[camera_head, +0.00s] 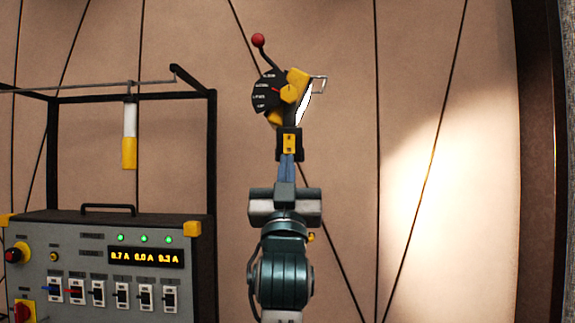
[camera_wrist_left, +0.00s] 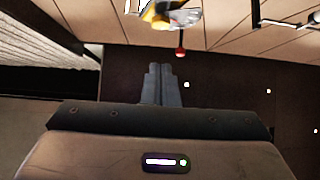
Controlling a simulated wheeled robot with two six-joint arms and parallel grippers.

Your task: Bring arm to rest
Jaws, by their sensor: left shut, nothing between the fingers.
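My left arm rises from the bottom centre of the head view. Its gripper (camera_head: 287,160) points up, with the two blue-grey fingers together and nothing held. In the left wrist view the fingers (camera_wrist_left: 161,72) also lie side by side, closed and empty. Above the fingertips in the head view is a lever device with a black dial (camera_head: 267,92), yellow parts and a red ball knob (camera_head: 259,40). The fingertips overlap its lower black and yellow block (camera_head: 289,143) in the picture; I cannot tell whether they touch. In the wrist view the red knob (camera_wrist_left: 180,52) shows apart from the fingertips. My right gripper is not in view.
A grey control panel (camera_head: 90,255) with switches, green lights and an amber display stands at the left. Its black frame (camera_head: 212,150) rises beside my arm, and a white and yellow cylinder (camera_head: 129,150) hangs there. The space right of my arm looks clear before the panelled wall (camera_head: 350,200).

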